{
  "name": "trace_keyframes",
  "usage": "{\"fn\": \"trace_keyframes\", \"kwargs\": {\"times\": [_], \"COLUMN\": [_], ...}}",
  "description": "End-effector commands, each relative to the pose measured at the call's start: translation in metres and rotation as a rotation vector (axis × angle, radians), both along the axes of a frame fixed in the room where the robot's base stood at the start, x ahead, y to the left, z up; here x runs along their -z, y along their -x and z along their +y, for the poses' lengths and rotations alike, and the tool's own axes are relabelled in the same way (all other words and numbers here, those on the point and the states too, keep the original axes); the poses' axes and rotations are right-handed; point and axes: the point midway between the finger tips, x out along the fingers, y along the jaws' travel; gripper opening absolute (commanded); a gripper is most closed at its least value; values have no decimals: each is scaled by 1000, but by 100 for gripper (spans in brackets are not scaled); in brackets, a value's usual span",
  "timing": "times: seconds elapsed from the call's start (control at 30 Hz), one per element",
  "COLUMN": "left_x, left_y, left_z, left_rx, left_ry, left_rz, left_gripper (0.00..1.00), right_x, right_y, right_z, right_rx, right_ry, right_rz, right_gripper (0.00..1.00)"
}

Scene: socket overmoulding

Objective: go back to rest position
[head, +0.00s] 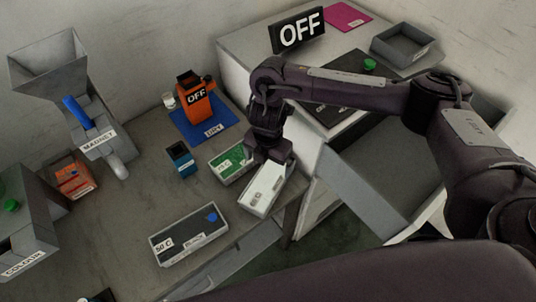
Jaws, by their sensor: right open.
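My right gripper (268,165) points downward at the right side of the table, reached by my dark right arm coming in from the right. It is open, directly over the far end of a white-topped box (264,192). Its fingertips are hard to make out, and I cannot tell whether they touch the box. A box with a green panel (229,163) lies just left of it. My left gripper is not in view.
An orange OFF unit (196,99) stands on a blue mat (211,131). A small blue container (180,160), a 50 C box (189,235) and a MAGNET hopper (48,58) stand on the table. Right are an OFF sign (299,31), a grey tray (402,41) and an open drawer.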

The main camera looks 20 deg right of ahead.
Motion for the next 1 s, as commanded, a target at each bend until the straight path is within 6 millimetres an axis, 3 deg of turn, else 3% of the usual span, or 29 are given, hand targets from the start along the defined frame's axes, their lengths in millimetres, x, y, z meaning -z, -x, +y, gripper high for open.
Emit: {"fn": "trace_keyframes", "kwargs": {"times": [0.2, 0.77, 0.87, 0.97, 1.0], "left_x": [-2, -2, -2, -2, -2], "left_y": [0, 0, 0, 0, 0], "left_z": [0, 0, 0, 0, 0], "left_rx": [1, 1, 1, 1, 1], "left_ry": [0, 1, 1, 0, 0], "left_rz": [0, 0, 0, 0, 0], "left_gripper": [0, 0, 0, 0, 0], "right_x": [-13, -12, -6, 1, 2], "right_y": [0, 1, 8, 22, 30], "right_z": [0, 3, 23, 72, 98], "right_rx": [0, -3, -19, -37, -35], "right_ry": [1, -6, -51, -166, -231], "right_rz": [1, 0, -16, -57, -80], "right_gripper": [99, 99, 99, 99, 99]}}
